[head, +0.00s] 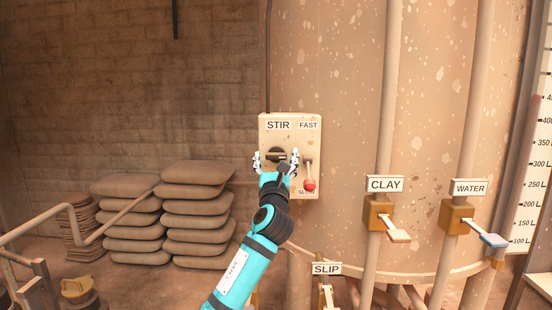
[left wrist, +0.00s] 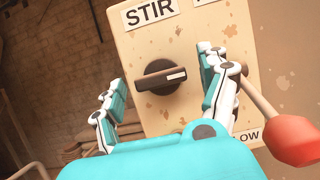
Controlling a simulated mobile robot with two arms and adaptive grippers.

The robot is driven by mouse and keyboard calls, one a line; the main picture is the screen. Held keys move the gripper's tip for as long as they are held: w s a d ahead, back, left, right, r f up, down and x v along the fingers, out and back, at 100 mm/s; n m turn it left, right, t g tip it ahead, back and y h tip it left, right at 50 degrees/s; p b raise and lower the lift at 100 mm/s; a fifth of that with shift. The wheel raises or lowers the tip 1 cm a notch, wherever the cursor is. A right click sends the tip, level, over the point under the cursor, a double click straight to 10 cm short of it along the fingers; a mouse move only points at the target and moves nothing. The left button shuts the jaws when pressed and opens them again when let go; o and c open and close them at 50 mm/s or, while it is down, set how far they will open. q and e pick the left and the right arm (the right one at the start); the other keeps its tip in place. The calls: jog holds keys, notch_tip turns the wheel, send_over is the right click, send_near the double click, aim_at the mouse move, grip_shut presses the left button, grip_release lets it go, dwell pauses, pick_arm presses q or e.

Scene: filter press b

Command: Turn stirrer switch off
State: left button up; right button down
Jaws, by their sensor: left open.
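The stirrer switch is a dark rotary knob (left wrist: 162,77) with a pale mark at one end, below the STIR label (left wrist: 150,12). Its handle lies roughly level. It also shows in the head view (head: 275,154), partly hidden by my gripper. It sits on a cream control box (head: 290,119). My left gripper (head: 276,158) is in front of the box, fingers spread to either side of the knob. In the left wrist view the open fingers (left wrist: 160,90) show a gap to the knob and hold nothing. My right gripper is not in view.
A red-tipped lever (head: 310,184) under the FAST label is close right of my left gripper. CLAY (head: 398,236) and WATER (head: 492,240) valve handles stand further right on pipes. Stacked sacks (head: 198,206) lie at left. A large tank (head: 345,60) stands behind the box.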

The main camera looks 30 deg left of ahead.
pick_arm(q)
jog(key=shift+c, duration=0.4)
jog(key=c, duration=1.1)
